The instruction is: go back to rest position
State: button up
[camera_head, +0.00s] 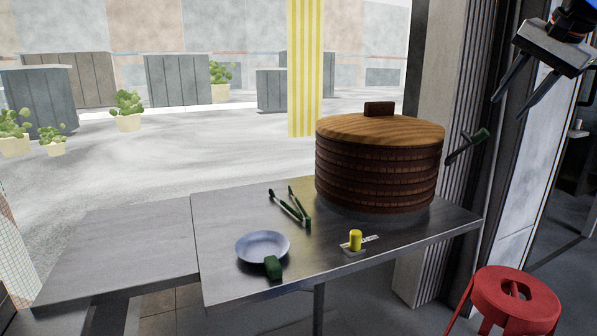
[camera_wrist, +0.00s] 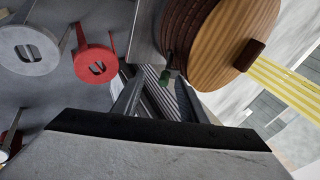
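My gripper (camera_head: 512,108) hangs at the upper right of the head view, right of and above the steamer tower. Its two fingers are spread apart with nothing between them. The fingers also show in the wrist view (camera_wrist: 157,88), apart and empty. The round brown steamer tower (camera_head: 377,178) stands on the metal table (camera_head: 225,215) with its wooden lid (camera_head: 345,128) on top. The lid also shows in the wrist view (camera_wrist: 228,45). A dark green-ended handle (camera_head: 478,137) juts out at the tower's right side, apart from my gripper.
Green tongs (camera_head: 285,206), a blue plate (camera_head: 262,244) with a dark green piece (camera_head: 273,267) at its front edge, and a yellow cylinder (camera_head: 355,240) are on the table. A red stool (camera_head: 500,300) stands at lower right. A wall panel (camera_head: 545,150) is behind my gripper.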

jog(key=s+a+f+n+g, duration=0.1)
jog(key=s+a+f+n, duration=0.2)
jog(key=s+a+f, duration=0.5)
jog(key=s+a+f+n, duration=0.25)
jog(key=a+f, duration=0.45)
jog(key=f, duration=0.6)
jog(key=s+a+f+n, duration=0.3)
jog(key=s+f, duration=0.2)
jog(key=f, duration=0.5)
jog(key=s+a+f+n, duration=0.2)
jog(key=s+f+n, duration=0.2)
jog(key=f, duration=0.7)
jog(key=shift+s+a+f+g, duration=0.15)
jog(key=shift+s+a+g, duration=0.25)
jog(key=shift+s, duration=0.8)
